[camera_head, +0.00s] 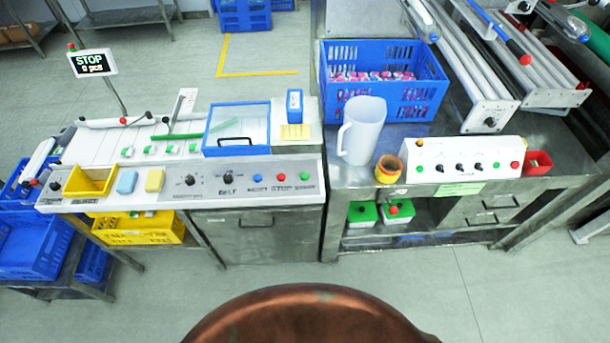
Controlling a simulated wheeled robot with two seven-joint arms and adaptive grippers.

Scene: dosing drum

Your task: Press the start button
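The left machine's grey control panel (210,184) has a row of three buttons at its right end. They are a blue button (257,178), a red button (281,177) and a green button (305,177). The label under the red one seems to read STOP; the green one's label is too small to read surely. A display (92,63) at the back left reads STOP and 0 pcs. A second, white control box (463,158) on the right bench has several knobs and small green and red buttons. Neither gripper is in view.
A yellow tray (90,182), blue and yellow sponges and a BELT knob (228,177) lie left of the buttons. The floor in front is clear.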

